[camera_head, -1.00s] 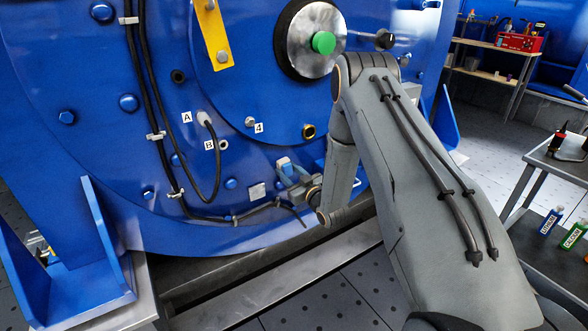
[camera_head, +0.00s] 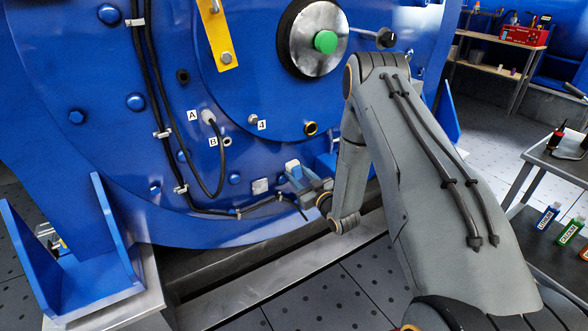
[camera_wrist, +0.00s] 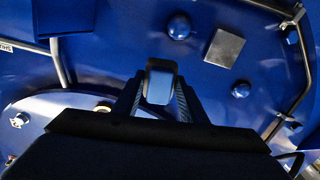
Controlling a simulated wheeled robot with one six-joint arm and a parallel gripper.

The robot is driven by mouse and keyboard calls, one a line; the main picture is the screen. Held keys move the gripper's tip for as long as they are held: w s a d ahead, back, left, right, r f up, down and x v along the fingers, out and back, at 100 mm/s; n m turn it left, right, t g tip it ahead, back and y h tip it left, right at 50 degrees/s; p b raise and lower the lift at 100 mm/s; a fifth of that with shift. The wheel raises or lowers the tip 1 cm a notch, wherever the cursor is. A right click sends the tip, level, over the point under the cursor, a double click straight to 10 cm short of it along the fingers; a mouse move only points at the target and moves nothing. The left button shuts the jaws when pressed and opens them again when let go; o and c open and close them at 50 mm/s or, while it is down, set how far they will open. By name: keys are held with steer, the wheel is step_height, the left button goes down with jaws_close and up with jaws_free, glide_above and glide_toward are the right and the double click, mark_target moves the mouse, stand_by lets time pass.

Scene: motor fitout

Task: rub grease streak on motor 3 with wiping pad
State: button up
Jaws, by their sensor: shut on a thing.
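In the wrist view the pad (camera_wrist: 158,84) sits between the two dark fingers of the gripper (camera_wrist: 157,98). The pad is in front of the lower part of the large blue motor (camera_head: 100,150), right of a small square plate (camera_head: 260,186). I cannot tell whether it touches the surface. No grease streak is clearly visible, and no motor number can be read for certain.
Black cables (camera_head: 150,90) run down the motor face and along its lower edge. Bolt heads (camera_head: 135,102) stick out of it. A blue bracket (camera_head: 65,255) stands at lower left. A dark cart (camera_head: 560,170) with small bottles is at right.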

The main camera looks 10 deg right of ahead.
steer(key=shift+s, duration=0.35)
steer(key=shift+d, duration=0.1)
steer(key=shift+p+v, duration=0.85)
steer(key=shift+v, duration=0.6)
